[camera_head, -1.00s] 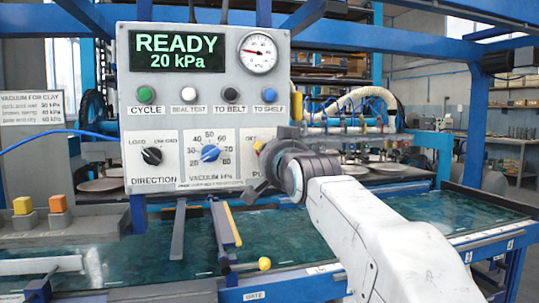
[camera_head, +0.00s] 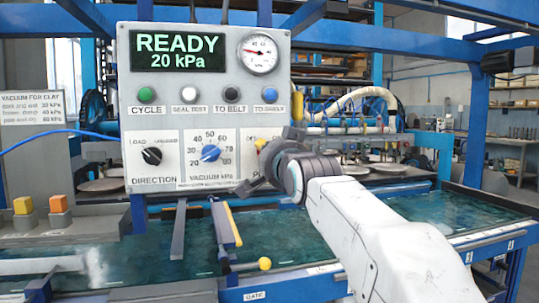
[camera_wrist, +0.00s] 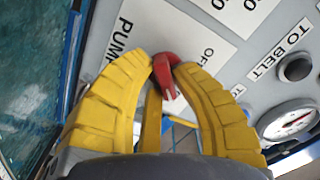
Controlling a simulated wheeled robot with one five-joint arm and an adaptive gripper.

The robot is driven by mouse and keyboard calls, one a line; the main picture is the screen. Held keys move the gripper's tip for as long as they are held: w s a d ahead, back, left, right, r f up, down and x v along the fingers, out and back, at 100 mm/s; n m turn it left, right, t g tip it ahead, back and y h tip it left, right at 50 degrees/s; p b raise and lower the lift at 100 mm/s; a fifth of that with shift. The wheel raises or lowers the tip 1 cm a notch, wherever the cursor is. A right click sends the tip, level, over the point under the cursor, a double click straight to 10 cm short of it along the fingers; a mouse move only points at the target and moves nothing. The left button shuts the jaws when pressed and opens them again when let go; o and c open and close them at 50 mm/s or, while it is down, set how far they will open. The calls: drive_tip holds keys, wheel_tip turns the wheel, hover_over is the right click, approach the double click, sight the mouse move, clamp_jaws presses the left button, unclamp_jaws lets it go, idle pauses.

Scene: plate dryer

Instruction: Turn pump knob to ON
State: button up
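The red pump knob (camera_wrist: 166,72) shows in the wrist view, on the white plate (camera_wrist: 165,25) marked PUMP and OFF. My gripper (camera_wrist: 167,68) has its yellow fingertips against both sides of the knob, closed around it. Which label the knob points to cannot be told. The display (camera_head: 178,52) reads READY, 20 kPa.
The vacuum dial (camera_head: 210,153) and direction knob (camera_head: 152,156) lie left of my gripper. A row of buttons, including a blue one (camera_head: 270,96), is above it. A yellow-ended gate handle (camera_head: 264,264) and the green dryer bed (camera_head: 290,232) are below.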

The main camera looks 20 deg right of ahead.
drive_tip(key=o, duration=0.5)
drive_tip(key=shift+c, duration=0.2)
drive_tip(key=s, duration=1.2)
drive_tip(key=shift+a, duration=0.1)
drive_tip(key=shift+p, duration=0.45)
drive_tip(key=s+f+n+g+p, duration=0.4)
drive_tip(key=s+f+g+p, duration=0.2)
drive_tip(key=s+p, duration=0.6)
drive_tip(key=s+f+n+g+p, duration=0.5)
drive_tip(key=s+g+p, duration=0.3)
drive_tip(key=s+p, duration=0.3)
drive_tip(key=f+p, duration=0.1)
drive_tip(key=p, duration=0.3)
drive_tip(key=shift+s+f+g, duration=0.3)
drive_tip(key=shift+s+f, duration=0.05)
